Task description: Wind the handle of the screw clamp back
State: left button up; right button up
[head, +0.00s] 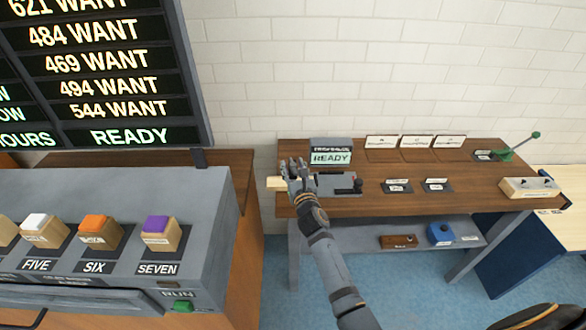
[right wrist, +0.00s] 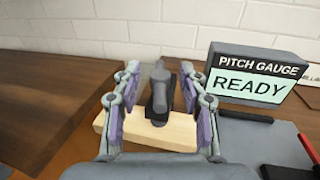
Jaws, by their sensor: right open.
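A dark grey clamp handle (right wrist: 158,88) stands upright in the right wrist view, over a pale wooden piece (right wrist: 125,130). The wooden piece also shows in the head view (head: 274,183), sticking out past the table's left edge. My right gripper (head: 297,176) is over the left end of the table. In the right wrist view my right gripper (right wrist: 161,100) is open, with one finger on each side of the handle and a gap on both sides. In the head view the hand hides the handle. My left gripper is not in view.
A pitch gauge sign (head: 331,153) reading READY stands behind the hand. A grey plate (head: 338,189) with a dark knob lies right of it. A wooden box (head: 529,187) and green lever (head: 515,146) are far right. A button console (head: 120,210) stands left.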

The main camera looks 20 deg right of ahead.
jog(key=shift+w, duration=0.35)
